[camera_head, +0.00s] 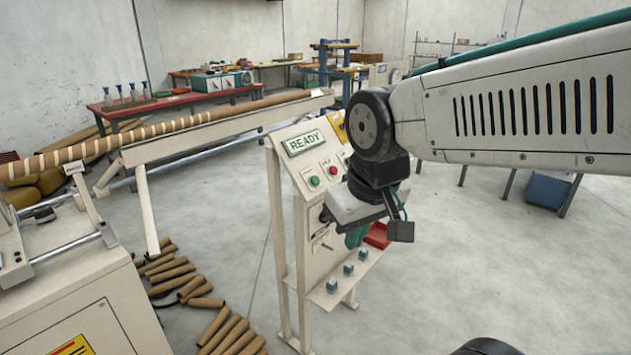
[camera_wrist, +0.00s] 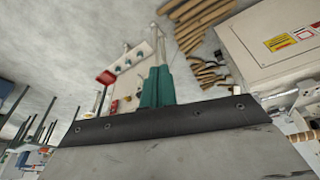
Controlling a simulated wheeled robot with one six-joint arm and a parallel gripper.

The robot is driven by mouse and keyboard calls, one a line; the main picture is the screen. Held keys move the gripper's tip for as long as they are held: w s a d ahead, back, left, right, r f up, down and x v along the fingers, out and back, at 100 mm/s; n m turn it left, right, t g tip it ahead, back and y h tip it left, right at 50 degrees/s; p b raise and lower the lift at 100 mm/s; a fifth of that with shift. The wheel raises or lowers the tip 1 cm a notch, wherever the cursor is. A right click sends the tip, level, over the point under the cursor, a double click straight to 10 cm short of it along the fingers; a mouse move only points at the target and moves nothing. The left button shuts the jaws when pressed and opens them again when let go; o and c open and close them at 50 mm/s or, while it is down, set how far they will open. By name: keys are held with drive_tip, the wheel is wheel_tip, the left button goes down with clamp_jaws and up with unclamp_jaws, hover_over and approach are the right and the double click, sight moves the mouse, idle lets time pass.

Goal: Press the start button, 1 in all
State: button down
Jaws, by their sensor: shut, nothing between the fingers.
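The control panel (camera_head: 297,168) is a cream sloped box on a stand, with a lit display reading READY. A green button (camera_head: 314,181) sits on its face below the display, with a red button (camera_head: 333,170) to its right. No label is legible on either button. My gripper (camera_head: 356,240) hangs pointing down, right of and lower than the green button, clear of it. Its teal fingers are together and empty, and they also show in the wrist view (camera_wrist: 157,72). My wrist covers the right part of the panel.
A low shelf with several teal knobs (camera_head: 347,269) and a red tray (camera_head: 378,236) are on the stand below my gripper. Cardboard tubes (camera_head: 182,279) lie on the floor left of the stand. The winder machine (camera_head: 85,298) is at the left.

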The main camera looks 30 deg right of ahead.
sight(315, 181)
drive_tip(key=w+d+f+t+h, duration=0.1)
drive_tip(key=w+d+f+t, duration=0.1)
drive_tip(key=w+d+t, duration=0.2)
drive_tip(key=w+d+f+t+h, duration=0.1)
drive_tip(key=w+d+t, duration=0.4)
drive_tip(key=w+d, duration=0.5)
drive_tip(key=w+d+f+t+h, duration=0.1)
drive_tip(key=w+d+f+t, duration=0.3)
drive_tip(key=w, duration=1.5)
drive_tip(key=shift+w+d, duration=0.15)
drive_tip(key=shift+d, duration=1.45)
drive_tip(key=shift+f, duration=0.1)
drive_tip(key=w+a+f, duration=0.2)
drive_tip(key=w+f, duration=0.3)
drive_tip(key=w, duration=0.1)
drive_tip(key=shift+w+a+f, duration=0.15)
drive_tip(key=shift+w+f, duration=0.05)
drive_tip(key=shift+f, duration=0.15)
drive_tip(key=shift+w, duration=0.1)
drive_tip(key=shift+w+a+f, duration=0.15)
drive_tip(key=shift+w+f, duration=0.05)
